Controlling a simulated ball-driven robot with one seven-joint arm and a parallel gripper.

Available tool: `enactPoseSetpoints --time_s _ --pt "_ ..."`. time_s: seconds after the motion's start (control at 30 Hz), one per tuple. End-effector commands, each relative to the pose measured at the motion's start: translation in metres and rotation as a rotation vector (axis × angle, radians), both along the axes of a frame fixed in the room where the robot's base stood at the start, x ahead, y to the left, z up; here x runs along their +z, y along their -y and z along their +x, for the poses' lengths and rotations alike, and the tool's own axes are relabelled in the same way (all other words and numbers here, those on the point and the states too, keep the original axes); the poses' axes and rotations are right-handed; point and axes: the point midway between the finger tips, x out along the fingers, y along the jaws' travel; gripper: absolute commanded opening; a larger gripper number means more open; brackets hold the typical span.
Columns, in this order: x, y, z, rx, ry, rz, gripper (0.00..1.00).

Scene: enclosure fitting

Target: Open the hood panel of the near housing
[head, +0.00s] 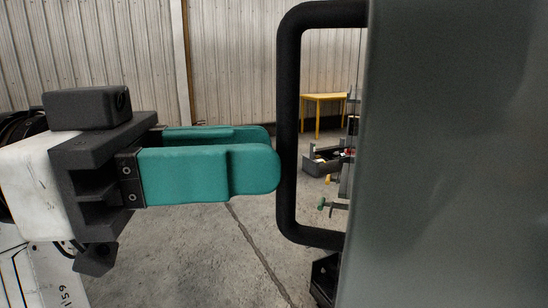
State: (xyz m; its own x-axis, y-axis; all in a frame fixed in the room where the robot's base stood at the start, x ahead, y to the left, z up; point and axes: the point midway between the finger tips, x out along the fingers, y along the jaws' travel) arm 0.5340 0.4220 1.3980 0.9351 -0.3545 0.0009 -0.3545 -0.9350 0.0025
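The grey-green panel (450,150) of the near housing fills the right side of the head view, close to me. A black upright loop handle (288,130) stands out from its left edge. I cannot tell from this view whether the panel is shut or ajar. My gripper (272,152) comes in from the left with its two teal fingers level, one nearer to me than the other. The fingers look apart, with nothing seen between them. The near fingertip is right at the handle's left side; whether it touches is not clear.
Through the handle's loop I see a yellow table (324,98) at the back and a dark open toolbox (325,162) on the floor. A thin stand with a green knob (321,204) is partly hidden behind the panel. The concrete floor (190,260) below my gripper is clear.

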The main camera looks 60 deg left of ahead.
Motion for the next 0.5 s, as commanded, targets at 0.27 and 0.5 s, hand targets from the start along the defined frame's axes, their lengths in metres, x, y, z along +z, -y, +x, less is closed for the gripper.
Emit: enactPoseSetpoints --time_s 0.27,0.5 --pt "-0.001 -0.02 -0.049 0.003 0.0 0.0 0.35" --pt "0.0 -0.027 -0.068 0.001 -0.001 -0.001 0.35"
